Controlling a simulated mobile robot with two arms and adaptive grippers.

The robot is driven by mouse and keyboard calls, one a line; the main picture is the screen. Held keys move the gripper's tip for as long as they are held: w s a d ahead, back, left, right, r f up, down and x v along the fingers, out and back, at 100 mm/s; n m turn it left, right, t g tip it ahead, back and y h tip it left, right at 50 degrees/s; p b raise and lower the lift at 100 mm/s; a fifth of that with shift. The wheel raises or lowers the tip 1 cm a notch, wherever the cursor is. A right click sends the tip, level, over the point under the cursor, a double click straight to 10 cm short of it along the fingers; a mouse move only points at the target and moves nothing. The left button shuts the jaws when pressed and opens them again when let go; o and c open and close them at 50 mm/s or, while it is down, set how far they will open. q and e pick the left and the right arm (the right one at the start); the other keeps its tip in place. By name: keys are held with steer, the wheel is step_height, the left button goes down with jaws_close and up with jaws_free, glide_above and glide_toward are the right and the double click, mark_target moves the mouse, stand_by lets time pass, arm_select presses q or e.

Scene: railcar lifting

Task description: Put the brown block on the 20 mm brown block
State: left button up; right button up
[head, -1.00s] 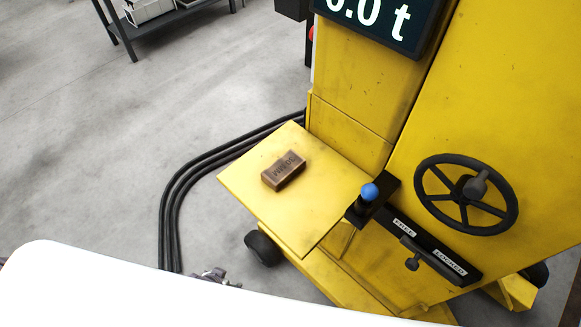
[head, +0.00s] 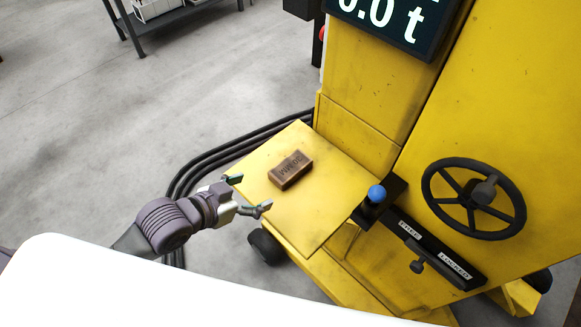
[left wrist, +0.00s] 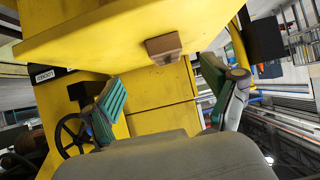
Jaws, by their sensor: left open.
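One brown block (head: 290,169) with dark lettering on its top lies on the yellow platform (head: 308,228) of the lifting machine. It also shows in the left wrist view (left wrist: 163,48), ahead of and between the fingers. My left gripper (head: 250,193) is open and empty at the platform's left edge, pointing toward the block and apart from it. Its green finger pads (left wrist: 160,90) stand wide apart. I see only one brown block, so I cannot tell a second, 20 mm one apart. My right gripper is not in view.
The yellow machine carries a black handwheel (head: 474,199), a blue-knobbed lever (head: 377,194), a labelled lock slot (head: 440,254) and a display (head: 384,17). Black cables (head: 215,150) run along the floor behind the platform. A dark shelf (head: 160,20) stands at the back left.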

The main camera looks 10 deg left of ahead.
arm_select(q)
steer(key=shift+w+d+r+h, duration=0.1)
steer(key=shift+w+r+h, duration=0.3)
steer(key=shift+w+r, duration=0.1)
glide_toward(289, 166)
steer(key=x, duration=0.5)
steer(key=shift+s+d+f+p, duration=0.2)
steer(key=shift+d+f+p, duration=0.15)
steer(key=shift+f, duration=0.05)
steer(key=shift+w+r+p+x, duration=0.15)
steer(key=shift+p+x, duration=0.1)
steer(key=shift+x, duration=1.05)
steer(key=shift+w+r+p+x, duration=0.15)
steer(key=shift+p+x, duration=0.1)
steer(key=shift+x, duration=1)
steer(key=shift+a, duration=0.2)
steer(key=c, duration=1.4)
